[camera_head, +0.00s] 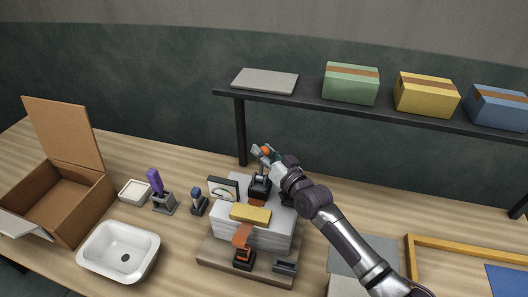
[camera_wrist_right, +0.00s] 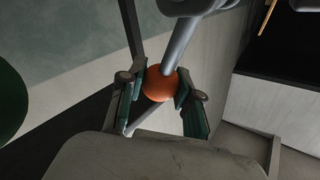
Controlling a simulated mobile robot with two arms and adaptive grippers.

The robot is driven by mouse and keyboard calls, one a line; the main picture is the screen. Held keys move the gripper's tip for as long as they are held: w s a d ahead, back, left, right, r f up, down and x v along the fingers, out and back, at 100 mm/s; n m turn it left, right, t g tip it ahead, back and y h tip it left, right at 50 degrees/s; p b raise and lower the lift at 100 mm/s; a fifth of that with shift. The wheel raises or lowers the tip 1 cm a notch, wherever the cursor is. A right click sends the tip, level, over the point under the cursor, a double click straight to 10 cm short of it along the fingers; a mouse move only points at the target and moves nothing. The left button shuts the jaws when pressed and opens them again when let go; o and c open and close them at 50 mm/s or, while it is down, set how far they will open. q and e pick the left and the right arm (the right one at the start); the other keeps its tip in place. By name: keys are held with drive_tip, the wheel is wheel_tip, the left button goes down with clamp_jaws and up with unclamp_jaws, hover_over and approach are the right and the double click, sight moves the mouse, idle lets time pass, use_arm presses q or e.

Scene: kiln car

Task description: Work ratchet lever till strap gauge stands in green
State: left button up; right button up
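The ratchet (camera_head: 260,187) sits on top of a stack of pale slabs (camera_head: 268,236), with its lever pointing up and ending in an orange ball knob (camera_head: 266,150). An orange strap (camera_head: 242,236) runs down the front of the stack over a yellow block (camera_head: 251,214). The strap gauge (camera_head: 223,189) stands at the stack's left back; its needle is too small to read against the coloured arc. My right gripper (camera_head: 265,153) is at the lever's top. In the right wrist view its finger pads close on both sides of the orange knob (camera_wrist_right: 160,84). My left gripper is out of view.
Left of the stack are an open cardboard box (camera_head: 62,200), a white basin (camera_head: 118,250), a small white dish (camera_head: 135,192), and a purple-handled tool in a stand (camera_head: 156,183). A shelf (camera_head: 310,98) with boxes runs behind. A yellow frame (camera_head: 470,245) lies at right.

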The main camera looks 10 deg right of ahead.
sight(260, 175)
clamp_jaws()
drive_tip(key=shift+s+f+n+b, duration=0.15)
drive_tip(key=shift+n+b, duration=0.15)
drive_tip(key=shift+b, duration=0.35)
drive_tip(key=s+n+t+y+b, duration=0.1)
drive_tip(key=b, duration=0.1)
drive_tip(key=s+a+n+y+b, duration=0.1)
drive_tip(key=n+b, duration=0.1)
drive_tip(key=b, duration=0.1)
drive_tip(key=s+n+t+y+b, duration=0.1)
drive_tip(key=b, duration=0.2)
drive_tip(key=shift+a+r+n+t, duration=0.25)
drive_tip(key=shift+r+n+t, duration=0.05)
drive_tip(key=shift+r+n, duration=0.1)
drive_tip(key=shift+s+a+r+n+y+b, duration=0.2)
drive_tip(key=shift+s+n+y+b, duration=0.3)
drive_tip(key=shift+n+b, duration=0.35)
drive_tip(key=o, duration=0.9)
unclamp_jaws()
drive_tip(key=shift+d, duration=0.1)
